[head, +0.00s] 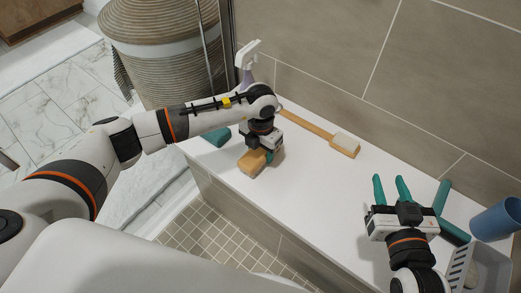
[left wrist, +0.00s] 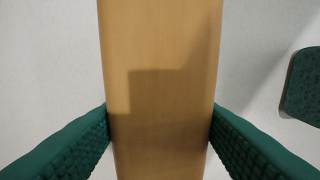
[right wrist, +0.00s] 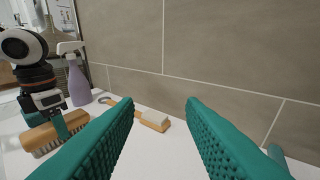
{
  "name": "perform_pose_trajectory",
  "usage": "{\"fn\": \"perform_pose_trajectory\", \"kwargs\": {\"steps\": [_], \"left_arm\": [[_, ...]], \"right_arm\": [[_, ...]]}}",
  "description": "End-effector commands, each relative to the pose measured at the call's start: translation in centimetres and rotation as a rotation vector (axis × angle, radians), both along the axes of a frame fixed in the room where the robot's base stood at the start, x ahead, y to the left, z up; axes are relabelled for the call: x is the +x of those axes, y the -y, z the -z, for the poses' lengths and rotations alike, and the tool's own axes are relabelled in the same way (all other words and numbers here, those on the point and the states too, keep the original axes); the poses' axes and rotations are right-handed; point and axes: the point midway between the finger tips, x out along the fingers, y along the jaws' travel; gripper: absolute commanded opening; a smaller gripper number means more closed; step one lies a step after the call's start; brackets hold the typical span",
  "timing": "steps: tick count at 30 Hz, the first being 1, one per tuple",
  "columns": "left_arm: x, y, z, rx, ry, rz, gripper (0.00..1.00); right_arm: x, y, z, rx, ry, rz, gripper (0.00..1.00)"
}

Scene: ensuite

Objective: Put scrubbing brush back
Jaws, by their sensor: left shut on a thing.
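The scrubbing brush (head: 251,162) is a wooden block; its pale bristles point down in the right wrist view (right wrist: 46,137). My left gripper (head: 261,154) is shut on its sides, above the white ledge. In the left wrist view the wooden top (left wrist: 160,70) lies between the two green fingers (left wrist: 160,128). I cannot tell whether the bristles touch the ledge. My right gripper (head: 390,189) is open and empty above the right part of the ledge; its green fingers stand apart in its wrist view (right wrist: 165,115).
A long-handled wooden brush (head: 322,132) lies along the tiled wall. A purple spray bottle (head: 246,72) stands at the ledge's far end, near a teal item (head: 217,136). A blue cup (head: 497,219), teal items (head: 452,231) and a grey basket (head: 462,268) are at the right. The middle ledge is clear.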

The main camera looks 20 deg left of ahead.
Motion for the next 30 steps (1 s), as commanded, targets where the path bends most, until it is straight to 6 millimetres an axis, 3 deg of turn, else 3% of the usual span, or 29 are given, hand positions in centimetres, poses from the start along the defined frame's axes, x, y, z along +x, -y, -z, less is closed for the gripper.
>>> {"fn": "perform_pose_trajectory", "kwargs": {"steps": [11,12,15,26,30], "left_arm": [[0.0,0.0,0.2,0.0,0.0,0.0,0.28],[0.0,0.0,0.2,0.0,0.0,0.0,0.57],[0.0,0.0,0.2,0.0,0.0,0.0,0.74],[0.0,0.0,0.0,0.0,0.0,0.0,0.74],[0.1,-0.1,-1.1,0.001,0.001,0.0,0.74]], "right_arm": [[0.2,-0.1,-0.5,0.009,0.037,-0.002,0.36],[0.2,-0.1,-0.6,0.009,0.04,-0.002,0.36],[0.2,-0.1,-0.6,0.009,0.038,-0.002,0.36],[0.1,-0.1,-0.6,0.008,0.031,-0.002,0.36],[-0.3,0.2,0.7,-0.013,-0.057,0.002,0.36]]}}
